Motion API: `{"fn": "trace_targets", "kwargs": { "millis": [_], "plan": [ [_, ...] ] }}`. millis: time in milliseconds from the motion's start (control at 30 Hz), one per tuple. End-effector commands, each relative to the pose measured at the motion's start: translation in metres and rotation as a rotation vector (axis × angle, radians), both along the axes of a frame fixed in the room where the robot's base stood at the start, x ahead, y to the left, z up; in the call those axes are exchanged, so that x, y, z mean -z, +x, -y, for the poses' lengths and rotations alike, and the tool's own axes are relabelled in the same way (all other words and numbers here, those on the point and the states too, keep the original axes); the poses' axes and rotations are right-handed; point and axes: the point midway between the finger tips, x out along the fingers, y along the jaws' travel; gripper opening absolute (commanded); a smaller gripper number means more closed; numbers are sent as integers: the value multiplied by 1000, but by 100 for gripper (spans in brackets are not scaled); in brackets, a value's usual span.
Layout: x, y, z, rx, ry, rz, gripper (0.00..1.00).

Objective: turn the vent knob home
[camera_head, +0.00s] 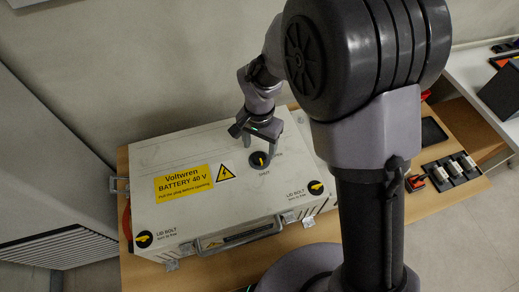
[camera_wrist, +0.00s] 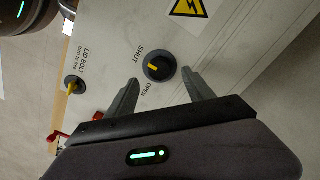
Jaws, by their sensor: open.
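The vent knob (camera_head: 259,160) is a round black knob with a yellow pointer on the lid of the pale battery box (camera_head: 190,226). In the wrist view the knob (camera_wrist: 161,70) lies between the words SHUT and OPEN. Its yellow pointer aims left, between the two words and seemingly nearer SHUT. My gripper (camera_head: 259,150) is open above the lid at the knob. In the wrist view its fingers (camera_wrist: 160,79) stand apart, one on each side of the knob, with gaps showing. Whether the fingertips are down at knob height is unclear.
Black lid bolts with yellow marks sit at the front left corner (camera_head: 144,239) and front right corner (camera_head: 316,187). A handle (camera_head: 240,236) is on the box front. A black rack with several pale pieces (camera_head: 451,170) stands on the wooden table at right.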

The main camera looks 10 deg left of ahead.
Motion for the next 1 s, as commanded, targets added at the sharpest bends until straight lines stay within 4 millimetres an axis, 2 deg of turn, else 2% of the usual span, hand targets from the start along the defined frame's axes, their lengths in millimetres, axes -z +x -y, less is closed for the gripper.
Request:
{"fn": "trace_targets", "kwargs": {
  "millis": [33,200,300,400,533,933,1000],
  "plan": [
    [-26,1,-1,1,3,4,61],
    [-81,1,0,2,2,3,61],
    [-105,1,0,0,1,3,61],
    [-120,0,0,1,2,2,61],
    [-127,0,0,1,1,0,61],
    [-127,0,0,1,0,0,61],
    [-135,-1,5,4,10,11,61]
  ]
}}
